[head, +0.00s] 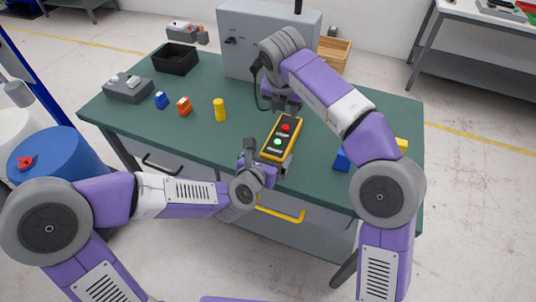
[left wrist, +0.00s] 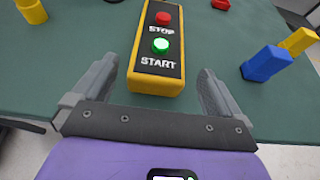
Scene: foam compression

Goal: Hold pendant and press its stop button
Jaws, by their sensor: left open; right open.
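The pendant (head: 281,138) is a yellow box with a black face, a red STOP button and a lit green START button. It lies on the green table and also shows in the left wrist view (left wrist: 157,78). My left gripper (head: 264,158) is open at the pendant's near end, its fingers to either side. In the left wrist view my left gripper's fingers (left wrist: 157,88) are spread, with visible gaps to the pendant's near end. My right gripper (head: 283,103) is over or beside the pendant's far end, near the red button; its fingertips are partly hidden by its own wrist.
The green table (head: 220,150) holds a grey cabinet (head: 262,38) behind my right gripper, a black bin (head: 175,59) and a grey box (head: 127,89). Blue, orange and yellow pieces stand left of the pendant. A blue block (head: 341,160) lies to the right.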

